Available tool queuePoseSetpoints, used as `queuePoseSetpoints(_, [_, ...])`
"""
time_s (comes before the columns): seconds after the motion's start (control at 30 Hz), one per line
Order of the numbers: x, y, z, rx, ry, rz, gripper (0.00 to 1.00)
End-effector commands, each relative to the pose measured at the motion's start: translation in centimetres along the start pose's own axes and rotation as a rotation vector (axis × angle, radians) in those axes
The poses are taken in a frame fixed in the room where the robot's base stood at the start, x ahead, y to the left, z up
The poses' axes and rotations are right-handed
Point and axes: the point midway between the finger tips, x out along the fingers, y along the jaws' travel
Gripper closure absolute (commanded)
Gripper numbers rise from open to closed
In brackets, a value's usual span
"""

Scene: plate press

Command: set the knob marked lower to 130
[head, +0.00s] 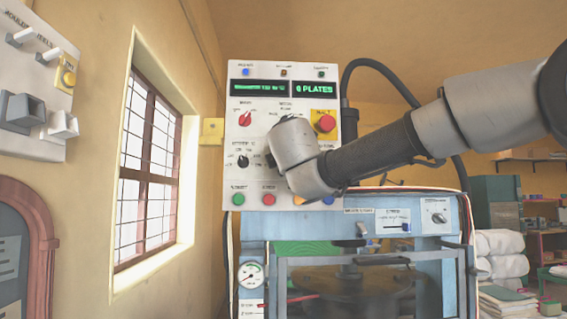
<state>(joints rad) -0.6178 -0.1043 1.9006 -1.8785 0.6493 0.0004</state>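The control panel (232,178) of the press faces me in the head view. A black knob (243,160) with a dial scale sits at its left middle. The small label above the knob is too blurred to read, so I cannot tell whether it is the one marked lower. A dark piece shows at the left edge of my wrist, and I cannot tell if it is another knob or part of my gripper. My arm comes in from the right and its wrist covers the panel's middle. My gripper's fingers are hidden behind the wrist.
A red knob (245,118) and a red mushroom button (325,123) on a yellow plate are above. Green (238,199) and red (269,199) buttons line the bottom. The left display (259,87) is blurred; the right display (315,87) seems to read 0 PLATES. A window (148,170) is left.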

Motion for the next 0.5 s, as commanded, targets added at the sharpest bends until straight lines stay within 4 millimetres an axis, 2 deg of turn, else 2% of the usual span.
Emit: queuePoseSetpoints(0.5, [0.02, -0.13, -0.05, 0.03, 0.001, -0.002, 0.94])
